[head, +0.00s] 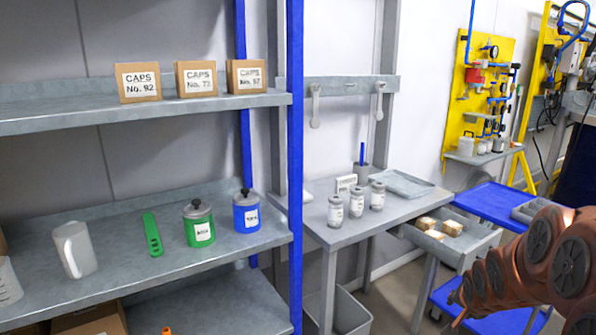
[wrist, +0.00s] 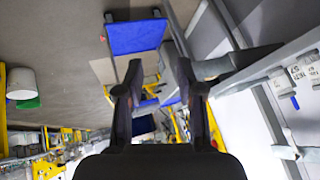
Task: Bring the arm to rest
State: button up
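My arm, orange-brown with dark round joint covers, reaches in from the right edge of the head view, in front of the blue cart and the open drawer. My gripper (wrist: 160,92) shows in the wrist view with its two dark fingers well apart. Nothing is between the fingers. Its fingertips are not clear in the head view. The wrist view looks sideways across the room, with a blue surface (wrist: 135,37) beyond the fingers.
A grey shelf (head: 60,122) holds several boxes above; a green canister (head: 199,224), a blue canister (head: 246,212) and a jug stand below. A table (head: 318,230) carries jars above an open drawer (head: 478,258). A blue cart (head: 490,203) stands near my arm.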

jog(key=s+a+r+n+g+y+p, duration=0.1)
jog(key=s+a+r+n+g, duration=0.1)
jog(key=s+a, duration=0.5)
jog(key=s+a+r+n+g+y+p, duration=0.1)
jog(key=s+a+r+n+g, duration=0.2)
jog(key=s+a, duration=0.4)
jog(key=s+a+r+n+g+p, duration=0.2)
jog(key=s+a+n, duration=0.3)
jog(key=s, duration=1.5)
jog(key=a+g, duration=0.1)
jog(key=a, duration=0.1)
jog(key=shift+s+a+r+g+y, duration=0.3)
jog(key=shift+s+a+r+y, duration=0.05)
jog(key=shift+a+r+y, duration=0.05)
jog(key=shift+d, duration=0.15)
